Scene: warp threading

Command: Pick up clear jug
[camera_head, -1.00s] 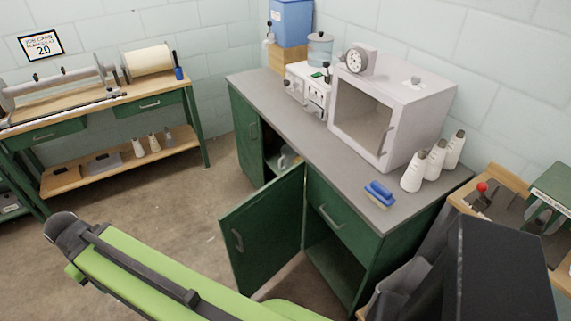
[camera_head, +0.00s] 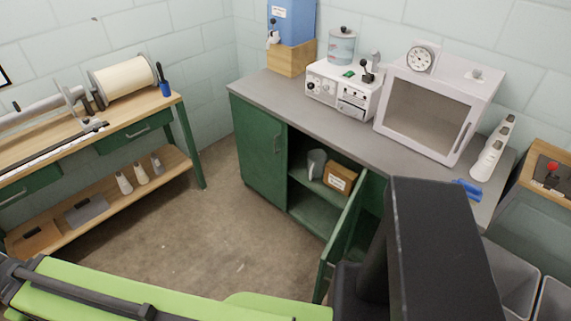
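A pale grey, jug-like vessel (camera_head: 316,164) stands upright on the upper shelf inside the open cabinet, left of a brown box. It looks partly see-through, but it is too small to be sure. A clear lidded container (camera_head: 342,47) stands on top of the white instrument on the counter. I cannot tell for certain which of the two is the clear jug. My green arm crosses the lower left, well apart from both. My gripper is not in view.
The open green cabinet door (camera_head: 340,238) juts out in front of the cabinet's right side. A brown box (camera_head: 340,178) sits on the shelf. The grey counter (camera_head: 290,97) carries a white instrument (camera_head: 344,88) and a glass-fronted cabinet (camera_head: 432,112). Floor (camera_head: 230,230) before the cabinet is clear.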

